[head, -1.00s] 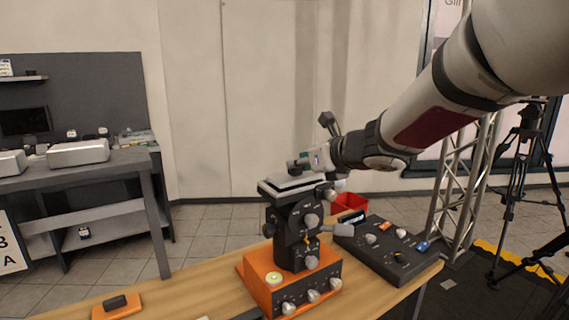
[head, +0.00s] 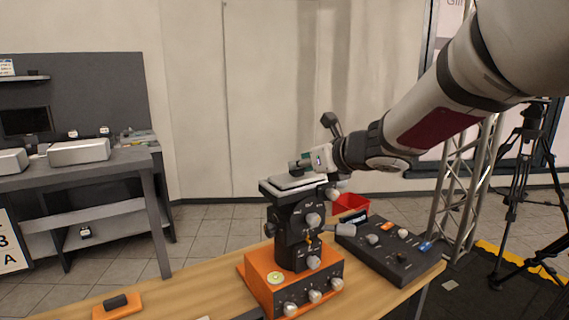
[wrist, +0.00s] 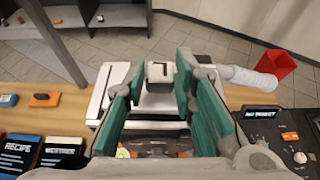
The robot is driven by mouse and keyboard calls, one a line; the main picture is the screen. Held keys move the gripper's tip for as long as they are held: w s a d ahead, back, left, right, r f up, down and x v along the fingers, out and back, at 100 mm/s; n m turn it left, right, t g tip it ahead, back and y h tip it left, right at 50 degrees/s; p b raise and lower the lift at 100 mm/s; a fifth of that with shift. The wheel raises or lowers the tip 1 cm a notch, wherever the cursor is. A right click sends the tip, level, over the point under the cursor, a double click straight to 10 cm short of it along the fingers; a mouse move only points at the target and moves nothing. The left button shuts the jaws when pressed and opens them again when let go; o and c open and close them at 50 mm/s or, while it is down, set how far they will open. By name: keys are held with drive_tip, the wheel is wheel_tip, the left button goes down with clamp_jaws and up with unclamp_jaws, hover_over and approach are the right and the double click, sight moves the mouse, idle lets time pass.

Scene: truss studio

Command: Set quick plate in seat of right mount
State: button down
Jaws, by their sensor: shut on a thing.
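The mount (head: 296,222) is a dark upright head on an orange base, with a pale flat top. It stands on the wooden table. My gripper (head: 303,166) is low over this top, coming from the right. The plate is over or at the seat. The fingers hide its underside, so I cannot tell whether it is fully seated. No second mount shows clearly.
A dark control panel (head: 388,250) with knobs lies right of the mount, with a red bin (head: 350,205) behind it. An orange plate with a dark block (head: 118,305) lies at the table's front left. Dark cards (wrist: 62,151) lie left in the wrist view.

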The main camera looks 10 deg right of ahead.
drive_tip(key=shift+f+b, duration=0.35)
idle(0.4)
drive_tip(key=c, duration=1.2)
unclamp_jaws()
drive_tip(key=shift+c, duration=0.2)
drive_tip(key=shift+s, duration=0.1)
